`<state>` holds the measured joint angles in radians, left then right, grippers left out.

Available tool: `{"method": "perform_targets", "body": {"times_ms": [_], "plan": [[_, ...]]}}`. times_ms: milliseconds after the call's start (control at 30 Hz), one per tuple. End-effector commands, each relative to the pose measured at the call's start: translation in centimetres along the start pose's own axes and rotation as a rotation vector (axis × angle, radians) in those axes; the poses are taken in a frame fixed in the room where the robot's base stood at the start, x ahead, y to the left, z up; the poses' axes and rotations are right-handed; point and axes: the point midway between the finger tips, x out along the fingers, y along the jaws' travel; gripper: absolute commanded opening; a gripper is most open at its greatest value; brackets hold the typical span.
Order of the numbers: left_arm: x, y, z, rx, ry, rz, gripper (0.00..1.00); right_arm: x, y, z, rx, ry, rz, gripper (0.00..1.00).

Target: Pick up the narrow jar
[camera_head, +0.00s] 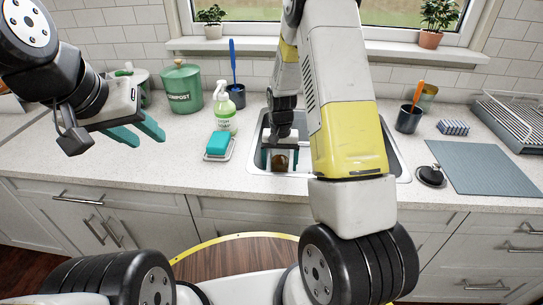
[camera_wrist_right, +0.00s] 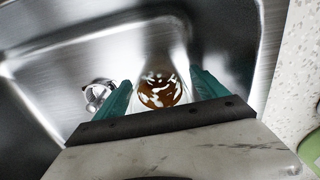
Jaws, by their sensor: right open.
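The narrow jar (camera_wrist_right: 160,91) looks like clear glass with brown, white-flecked contents. It is in the steel sink, between the two teal fingers of my right gripper (camera_wrist_right: 160,88) in the right wrist view. Gaps show on both sides of it, so the fingers are open around it. In the head view the right gripper (camera_head: 279,157) reaches down into the sink, with the brown of the jar (camera_head: 281,162) showing between its fingers. My left gripper (camera_head: 142,130) is open and empty above the left counter.
The sink (camera_head: 399,165) has walls close around my right gripper. A metal drain part (camera_wrist_right: 97,95) lies left of the jar. A soap bottle (camera_head: 224,115), a sponge (camera_head: 218,143) and a green compost bin (camera_head: 182,88) stand left; a dark cup (camera_head: 408,119) and grey mat (camera_head: 482,167) lie right.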

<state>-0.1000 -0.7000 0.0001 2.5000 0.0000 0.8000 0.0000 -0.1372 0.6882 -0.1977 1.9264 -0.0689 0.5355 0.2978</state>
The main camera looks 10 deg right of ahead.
Motion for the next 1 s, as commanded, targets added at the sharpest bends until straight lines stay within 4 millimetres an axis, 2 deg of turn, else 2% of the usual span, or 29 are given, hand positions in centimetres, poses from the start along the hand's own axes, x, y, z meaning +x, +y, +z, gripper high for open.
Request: {"method": "perform_targets", "body": {"times_ms": [200, 500, 600, 833, 1000], "plan": [[0.0, 0.0, 0.0, 0.000, 0.000, 0.000, 0.36, 0.1, 0.0, 0.0, 0.000, 0.001, 0.000, 0.82], [0.0, 0.0, 0.0, 0.000, 0.000, 0.000, 0.36, 0.0, 0.0, 0.0, 0.000, 0.000, 0.000, 0.23], [0.0, 0.0, 0.0, 0.000, 0.000, 0.000, 0.36, 0.0, 0.0, 0.0, 0.000, 0.001, -0.001, 0.07], [0.0, 0.0, 0.0, 0.000, 0.000, 0.000, 0.36, -0.2, 0.0, -0.1, 0.000, 0.002, -0.001, 0.07], [0.0, 0.0, 0.0, 0.000, 0.000, 0.000, 0.36, -2.4, 0.0, -0.1, 0.001, 0.005, -0.002, 0.07]]}}
